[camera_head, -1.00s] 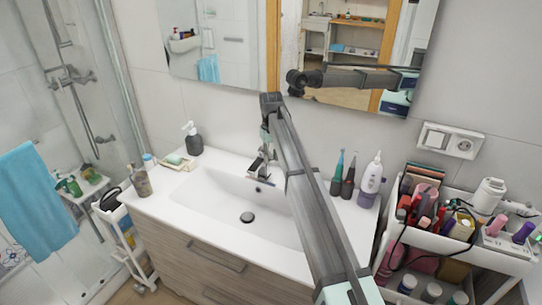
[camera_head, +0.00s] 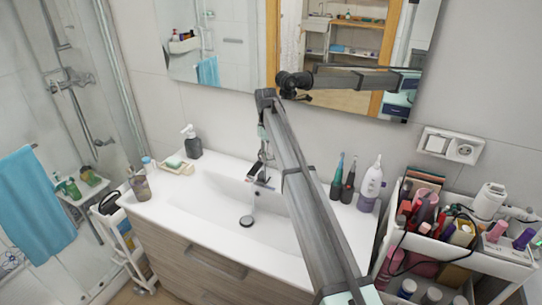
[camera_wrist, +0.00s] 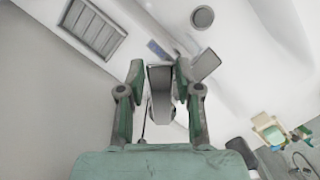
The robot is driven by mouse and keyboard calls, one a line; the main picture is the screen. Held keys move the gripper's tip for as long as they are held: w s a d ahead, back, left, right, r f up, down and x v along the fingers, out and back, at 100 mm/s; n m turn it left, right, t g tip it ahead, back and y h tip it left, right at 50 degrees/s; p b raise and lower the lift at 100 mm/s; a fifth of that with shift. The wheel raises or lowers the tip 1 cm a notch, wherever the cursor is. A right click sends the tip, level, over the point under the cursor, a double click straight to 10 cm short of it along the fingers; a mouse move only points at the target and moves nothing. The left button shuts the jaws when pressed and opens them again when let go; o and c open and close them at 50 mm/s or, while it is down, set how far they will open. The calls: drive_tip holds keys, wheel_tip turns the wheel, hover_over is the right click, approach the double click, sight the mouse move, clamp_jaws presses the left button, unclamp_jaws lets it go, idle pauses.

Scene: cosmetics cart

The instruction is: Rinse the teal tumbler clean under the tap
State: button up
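The tap (camera_head: 261,175) stands at the back of the white basin (camera_head: 205,199). A thin pale streak, which looks like running water, shows between its spout and the drain (camera_head: 246,221). My gripper (camera_head: 263,133) is above the tap, small and partly hidden by my arm. In the wrist view, my gripper's fingers (camera_wrist: 160,72) stand on either side of a grey part of the tap (camera_wrist: 160,84); I cannot tell whether they touch it. I cannot make out a teal tumbler. A grey-brown cup (camera_head: 141,188) stands at the counter's left end.
A dark soap bottle (camera_head: 193,146) and a soap dish (camera_head: 176,167) stand left of the tap. A full cosmetics cart (camera_head: 470,257) is at the right. A mirror hangs behind.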

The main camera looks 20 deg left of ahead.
idle(0.3)
drive_tip(key=r, duration=0.4)
drive_tip(key=w+a+r, duration=0.1)
drive_tip(key=r, duration=0.6)
drive_tip(key=shift+w+a+r, duration=0.25)
drive_tip(key=shift+r, duration=0.15)
